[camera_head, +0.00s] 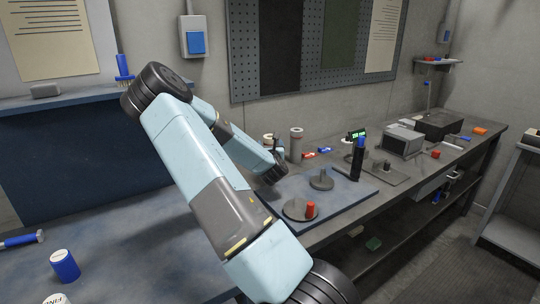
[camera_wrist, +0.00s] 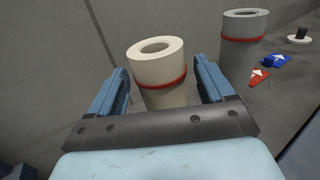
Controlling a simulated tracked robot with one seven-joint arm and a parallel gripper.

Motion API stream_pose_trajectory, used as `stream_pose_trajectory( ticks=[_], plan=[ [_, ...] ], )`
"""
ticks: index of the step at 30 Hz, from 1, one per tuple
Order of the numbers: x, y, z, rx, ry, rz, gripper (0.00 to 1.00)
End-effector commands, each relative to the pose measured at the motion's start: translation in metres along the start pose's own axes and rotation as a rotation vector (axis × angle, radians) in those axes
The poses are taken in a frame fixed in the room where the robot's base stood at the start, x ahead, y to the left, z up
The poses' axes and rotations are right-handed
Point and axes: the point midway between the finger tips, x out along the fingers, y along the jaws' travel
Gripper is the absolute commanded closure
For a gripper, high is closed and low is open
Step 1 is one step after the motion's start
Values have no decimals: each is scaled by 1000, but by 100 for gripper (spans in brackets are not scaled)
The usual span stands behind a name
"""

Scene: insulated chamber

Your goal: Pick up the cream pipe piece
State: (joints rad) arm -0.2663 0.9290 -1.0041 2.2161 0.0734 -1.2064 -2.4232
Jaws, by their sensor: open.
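The cream pipe piece (camera_wrist: 158,68) stands upright in the wrist view, a hollow cylinder with a red band. My gripper (camera_wrist: 162,80) is open, with one blue finger on each side of the pipe. Gaps show between the pipe and the fingers near its top. Its lower part is hidden behind the gripper's dark front plate. In the head view the cream pipe's top (camera_head: 268,138) shows just beyond my gripper (camera_head: 278,148), which hides most of it.
A grey pipe (camera_wrist: 240,45) with a red band stands close to the right. Blue (camera_wrist: 272,61) and red (camera_wrist: 257,77) pieces lie farther right. The blue mat (camera_head: 345,200) in front holds round grey fixtures, a red cylinder (camera_head: 310,210) and an upright dark tool (camera_head: 358,160).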

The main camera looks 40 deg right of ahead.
Motion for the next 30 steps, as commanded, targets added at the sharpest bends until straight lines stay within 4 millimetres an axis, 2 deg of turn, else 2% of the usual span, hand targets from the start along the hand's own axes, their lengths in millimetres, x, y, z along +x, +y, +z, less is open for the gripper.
stream_pose_trajectory(
  ticks=[3,6,14,30],
  plan=[
    [15,-1,0,0,-1,-1,19],
    [21,0,0,1,0,0,19],
    [22,0,-1,1,1,0,19],
    [22,0,0,1,1,0,70]
  ],
)
